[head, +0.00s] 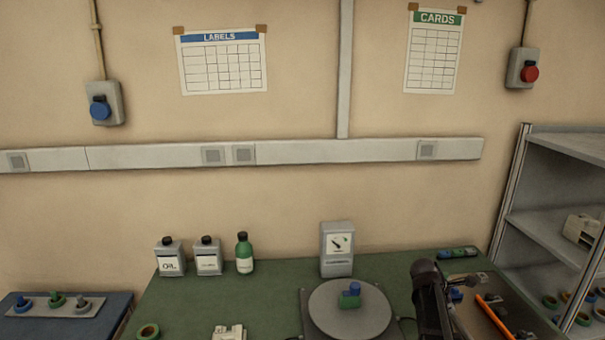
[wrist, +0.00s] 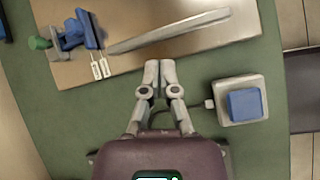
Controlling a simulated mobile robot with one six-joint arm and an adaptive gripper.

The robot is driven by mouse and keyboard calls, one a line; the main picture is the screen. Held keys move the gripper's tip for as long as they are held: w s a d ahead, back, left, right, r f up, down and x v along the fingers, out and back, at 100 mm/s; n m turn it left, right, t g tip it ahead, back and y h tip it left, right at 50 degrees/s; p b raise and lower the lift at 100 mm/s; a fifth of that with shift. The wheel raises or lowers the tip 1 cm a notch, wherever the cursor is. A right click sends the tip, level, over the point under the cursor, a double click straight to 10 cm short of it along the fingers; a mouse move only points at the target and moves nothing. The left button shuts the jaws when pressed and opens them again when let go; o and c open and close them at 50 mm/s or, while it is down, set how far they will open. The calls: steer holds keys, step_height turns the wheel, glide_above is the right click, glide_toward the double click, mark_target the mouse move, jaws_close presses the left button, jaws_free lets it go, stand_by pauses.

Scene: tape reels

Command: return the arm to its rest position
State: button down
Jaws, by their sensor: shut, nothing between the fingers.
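My gripper (wrist: 158,70) shows in the wrist view with its two fingers together. It is shut and empty, above the green tabletop (wrist: 200,150) at the near edge of a tan board (wrist: 118,72). In the head view a dark part of my arm (head: 430,300) rises at the lower right, in front of the table.
The wrist view shows a long grey bar (wrist: 170,30), a blue part with tags (wrist: 84,32) and a blue-button box (wrist: 246,104).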

steer(key=s+a+f+m+y, duration=0.1)
steer(key=s+a+m, duration=0.1)
steer(key=a, duration=0.2)
steer(key=s+a+m+y, duration=0.1)
steer(key=s+a+m, duration=0.1)
steer(key=a, duration=0.3)
steer(key=s+a+f+m+y, duration=0.1)
steer(key=s+a+m, duration=0.1)
steer(key=a, duration=0.3)
steer(key=shift+s+f+m+y, duration=0.1)
steer(key=shift+f+m+y, duration=0.25)
steer(key=shift+m, duration=0.45)
steer(key=s+a+m+y, duration=0.1)
steer(key=s+a+m, duration=0.1)
steer(key=a, duration=0.2)
steer(key=s+a+m+y, duration=0.1)
steer(key=s+a+m, duration=0.2)
steer(key=a, duration=0.2)
steer(key=s+a+f+m+g+y, duration=0.1)
steer(key=s+a+m, duration=0.2)
steer(key=a, duration=0.1)
steer(key=shift+s+a+y, duration=0.15)
steer(key=shift+a+y, duration=0.05)
steer(key=shift+y, duration=0.15)
